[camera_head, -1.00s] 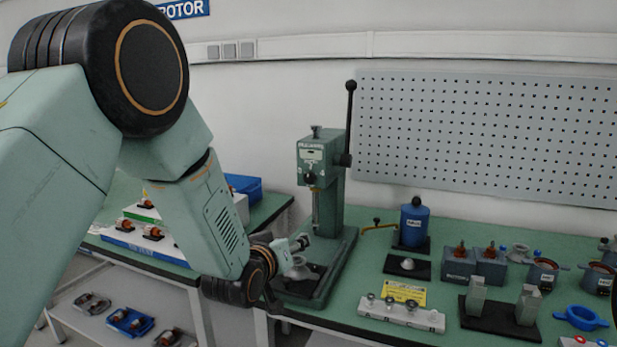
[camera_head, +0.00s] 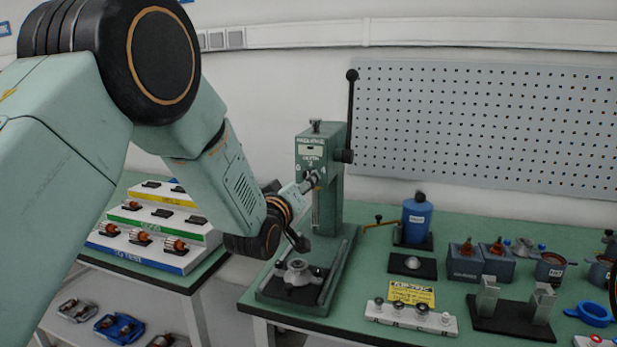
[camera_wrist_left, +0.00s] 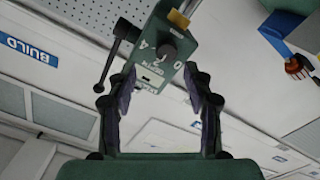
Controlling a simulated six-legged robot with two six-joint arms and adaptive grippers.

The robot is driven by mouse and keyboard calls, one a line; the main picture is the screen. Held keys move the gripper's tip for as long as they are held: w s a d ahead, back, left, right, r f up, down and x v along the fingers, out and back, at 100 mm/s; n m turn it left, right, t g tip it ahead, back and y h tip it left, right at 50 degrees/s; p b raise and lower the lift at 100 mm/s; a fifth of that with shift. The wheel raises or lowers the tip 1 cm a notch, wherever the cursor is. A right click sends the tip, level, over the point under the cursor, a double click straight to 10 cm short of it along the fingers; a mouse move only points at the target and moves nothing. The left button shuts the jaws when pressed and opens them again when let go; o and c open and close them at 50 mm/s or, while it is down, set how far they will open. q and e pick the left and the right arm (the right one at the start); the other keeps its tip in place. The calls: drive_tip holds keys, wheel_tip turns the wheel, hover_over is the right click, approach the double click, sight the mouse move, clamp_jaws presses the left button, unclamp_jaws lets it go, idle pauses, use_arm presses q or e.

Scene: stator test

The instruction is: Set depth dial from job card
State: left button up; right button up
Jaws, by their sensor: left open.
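The green press (camera_head: 326,165) stands upright on the bench with its black lever at the upper right. In the left wrist view, its dark round depth dial (camera_wrist_left: 168,53) shows with the digits 0, 2 and 4 around it. My left gripper (camera_head: 312,181) is at the front of the press head, close to the dial. In the left wrist view, my left gripper (camera_wrist_left: 160,74) is open, its two fingers apart, with the dial ahead of the gap. I cannot tell if they touch it. A yellow card (camera_head: 411,293) lies on the bench; its small text is unreadable.
A white strip with several knobs (camera_head: 410,317) lies before the card. A blue canister (camera_head: 416,219) stands right of the press. Dark holders with grey blocks (camera_head: 513,317) are further right. A stepped rack of rotors (camera_head: 150,230) stands on the left bench.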

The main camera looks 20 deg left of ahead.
sight(304, 178)
use_arm(q)
drive_tip(key=w, duration=0.1)
drive_tip(key=w+a, duration=0.1)
drive_tip(key=w, duration=0.2)
drive_tip(key=shift+w+a+f, duration=0.15)
drive_tip(key=shift+w+f, duration=0.15)
drive_tip(key=shift+f, duration=0.1)
drive_tip(key=shift+w+r, duration=0.1)
drive_tip(key=shift+w, duration=0.45)
drive_tip(key=shift+c, duration=0.6)
drive_tip(key=shift+d+r, duration=0.1)
drive_tip(key=shift+d, duration=0.4)
drive_tip(key=c, duration=0.5)
drive_tip(key=shift+a, duration=0.2)
drive_tip(key=shift+c, duration=1.2)
clamp_jaws()
drive_tip(key=shift+d, duration=0.1)
